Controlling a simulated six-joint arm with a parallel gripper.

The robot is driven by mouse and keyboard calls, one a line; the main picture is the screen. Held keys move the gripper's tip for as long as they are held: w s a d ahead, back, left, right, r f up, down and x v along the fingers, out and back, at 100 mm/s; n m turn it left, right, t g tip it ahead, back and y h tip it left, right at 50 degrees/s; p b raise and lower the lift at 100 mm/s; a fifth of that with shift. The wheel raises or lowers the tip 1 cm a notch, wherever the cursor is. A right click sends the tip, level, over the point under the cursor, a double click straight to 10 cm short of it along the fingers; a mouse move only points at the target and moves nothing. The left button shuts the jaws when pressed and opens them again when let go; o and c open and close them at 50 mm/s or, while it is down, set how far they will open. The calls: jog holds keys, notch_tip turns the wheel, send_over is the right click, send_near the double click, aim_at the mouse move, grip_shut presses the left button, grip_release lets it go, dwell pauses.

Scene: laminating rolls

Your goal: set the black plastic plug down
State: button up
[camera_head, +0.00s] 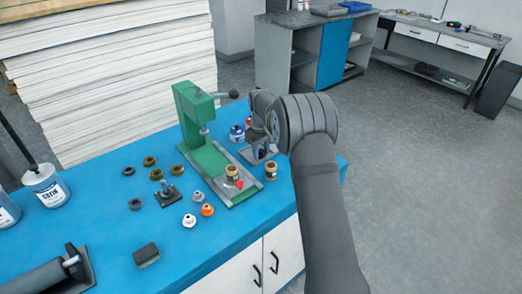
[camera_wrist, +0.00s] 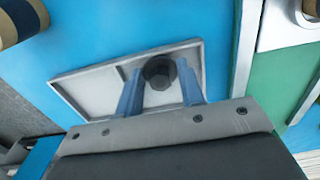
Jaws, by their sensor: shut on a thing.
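The black plastic plug (camera_wrist: 160,71) is between the two blue fingers of my gripper (camera_wrist: 160,82) in the wrist view. My gripper is shut on it. Behind the plug, the wrist view shows a shallow grey tray (camera_wrist: 95,86) with a divider. The plug appears over the tray's right part; whether it touches the tray floor I cannot tell. In the head view, my arm reaches over the blue bench beside the green press (camera_head: 203,158), and the plug cannot be made out there.
Brown-banded rolls (camera_head: 232,172) stand near the press base, with another (camera_head: 270,170) to the right.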

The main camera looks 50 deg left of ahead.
aim_at(261, 150)
jog(key=o, duration=1)
jog(key=shift+f, duration=0.1)
notch_tip(261, 150, up, 12)
jog(key=shift+r, duration=0.2)
jog(key=shift+f, duration=0.1)
notch_tip(261, 150, down, 13)
jog(key=shift+r, duration=2.45)
